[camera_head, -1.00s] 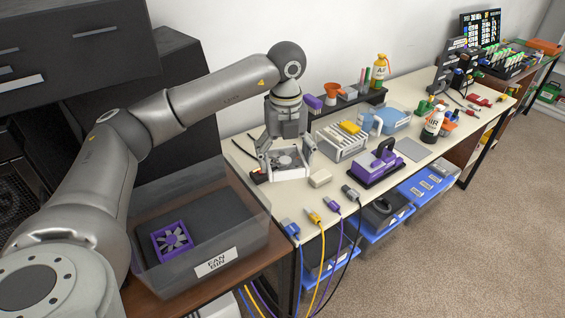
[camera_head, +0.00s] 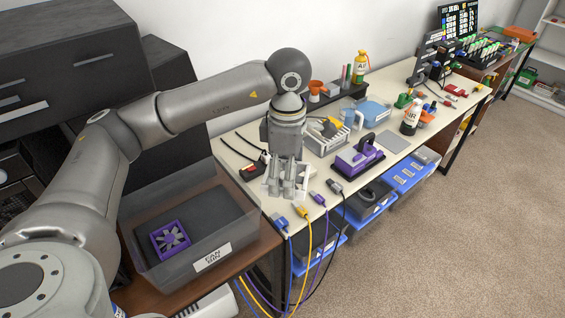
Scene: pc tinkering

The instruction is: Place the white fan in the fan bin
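The white fan (camera_head: 271,181) is in my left gripper (camera_head: 286,190), near the front edge of the workbench. The fingers cover its middle, and white parts show on both sides of them. It seems to be raised off the bench top, but the exact height is hard to tell. The clear fan bin (camera_head: 145,262), with a "FAN BIN" label, stands to the left of the gripper on a lower brown surface. A purple fan (camera_head: 170,240) lies inside it, with dark free floor around it. My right gripper is not in view.
Blue, yellow, purple and black cable plugs (camera_head: 302,211) lie along the bench's front edge near the gripper. The bin's near-right wall is between the gripper and the bin floor.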

